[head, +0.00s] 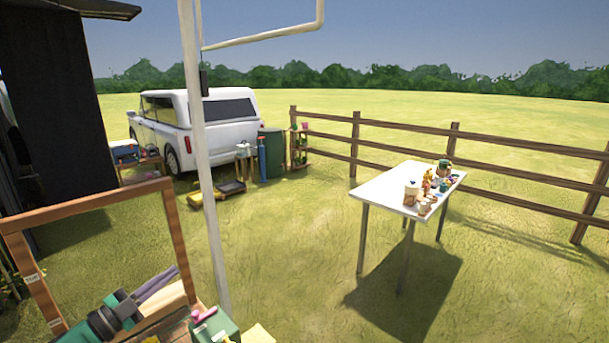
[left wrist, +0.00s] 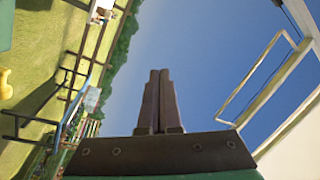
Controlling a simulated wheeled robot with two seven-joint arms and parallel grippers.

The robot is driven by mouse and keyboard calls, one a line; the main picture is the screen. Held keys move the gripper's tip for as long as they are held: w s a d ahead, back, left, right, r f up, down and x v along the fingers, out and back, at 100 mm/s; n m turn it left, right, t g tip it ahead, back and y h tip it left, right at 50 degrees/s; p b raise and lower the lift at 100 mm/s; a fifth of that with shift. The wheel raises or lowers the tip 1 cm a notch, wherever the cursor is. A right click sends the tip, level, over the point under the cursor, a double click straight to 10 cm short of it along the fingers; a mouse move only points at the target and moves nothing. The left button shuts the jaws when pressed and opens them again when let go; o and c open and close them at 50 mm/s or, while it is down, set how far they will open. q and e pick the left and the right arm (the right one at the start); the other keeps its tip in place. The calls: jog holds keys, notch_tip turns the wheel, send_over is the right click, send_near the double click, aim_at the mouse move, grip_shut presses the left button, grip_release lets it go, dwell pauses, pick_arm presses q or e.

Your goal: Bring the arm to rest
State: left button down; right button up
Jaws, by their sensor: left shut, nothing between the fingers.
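My left gripper (head: 160,284) is at the lower left of the head view, at the end of my green and black arm. Its two dark fingers lie together and point up and to the right. In the left wrist view the fingers (left wrist: 159,75) are pressed side by side against open sky, with nothing between them. The gripper shows near a wooden frame (head: 171,226), and I cannot tell the exact gap. My right gripper is not in view.
A wooden surface with a green box (head: 216,326) lies at the bottom. A pale post (head: 203,170) stands right of my left gripper. A white table (head: 382,188) with pots and flowers stands farther off, before a wooden fence (head: 356,140). Open grass lies between.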

pick_arm(q)
jog(key=s+d+f+n+g+y, duration=0.2)
jog(key=s+d+f+n+y, duration=0.15)
jog(key=f+n+y, duration=0.35)
jog(key=s+d+f+n+g+y, duration=0.25)
jog(key=d+f+n, duration=0.2)
jog(key=f, duration=0.35)
jog(key=s+d+f+n+g, duration=0.2)
jog(key=s+g, duration=0.2)
jog(key=s, duration=0.5)
jog(key=s+d+f+n+g, duration=0.2)
jog(key=s+g, duration=0.2)
jog(key=s, duration=0.6)
jog(key=s+f+g+b, duration=0.15)
jog(key=f+b, duration=0.85)
jog(key=f, duration=1.3)
jog(key=s+f+g+b, duration=0.1)
jog(key=s+f+b, duration=0.2)
jog(key=f+b, duration=1.4)
jog(key=s+a+f+b, duration=0.3)
jog(key=s+f, duration=0.5)
jog(key=f, duration=0.8)
jog(key=s+f+b, duration=0.5)
jog(key=s+f, duration=0.3)
jog(key=f, duration=0.9)
notch_tip(320, 180, up, 14)
jog(key=p, duration=1.4)
jog(key=shift+w+a+g+y, duration=0.2)
jog(key=shift+g+y, duration=0.2)
jog(key=shift+y, duration=0.05)
